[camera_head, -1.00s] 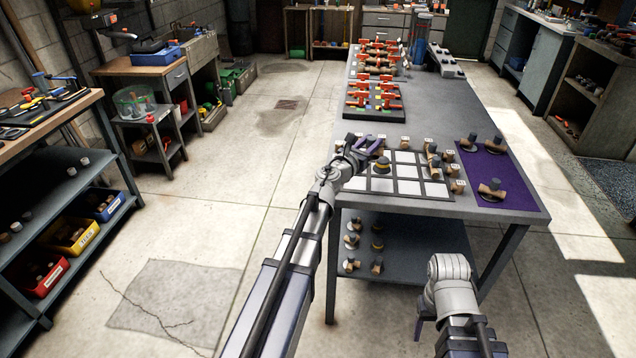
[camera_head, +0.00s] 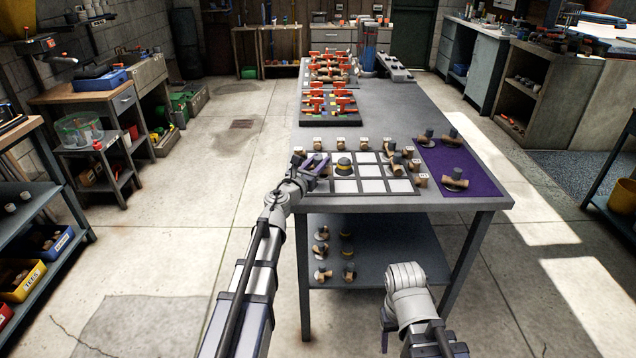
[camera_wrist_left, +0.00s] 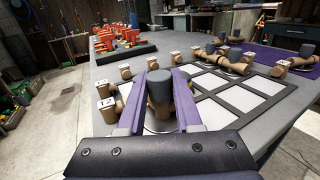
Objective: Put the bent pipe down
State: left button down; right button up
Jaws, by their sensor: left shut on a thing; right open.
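My left gripper (camera_head: 312,168) is at the left edge of the white-squared board (camera_head: 394,187) on the grey bench. In the left wrist view, its purple fingers (camera_wrist_left: 157,100) are shut on the bent pipe (camera_wrist_left: 159,88), a grey upright end with a tan part. In the head view the gripper largely hides this pipe. I cannot tell whether it touches the bench. A dark piece with a yellow band (camera_head: 344,167) stands on the board, just right of the gripper. My right gripper (camera_head: 386,330) is open, low in front of the bench, apart from the pipes.
Several tan, labelled pieces (camera_head: 341,146) line the board's back and right sides. A purple mat (camera_head: 480,176) with bent pipes lies at right. Red clamps (camera_head: 328,102) stand farther back. The shelf below (camera_head: 385,240) holds several pieces. The bench middle (camera_head: 395,115) is clear.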

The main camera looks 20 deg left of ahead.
pick_arm(q)
jog(key=shift+f, duration=0.1)
notch_tip(320, 180, down, 4)
jog(key=b, duration=0.3)
jog(key=shift+r, duration=0.25)
jog(key=shift+f+b, duration=0.2)
jog(key=shift+b, duration=0.2)
jog(key=c, duration=0.6)
grip_release()
jog(key=shift+r, duration=0.15)
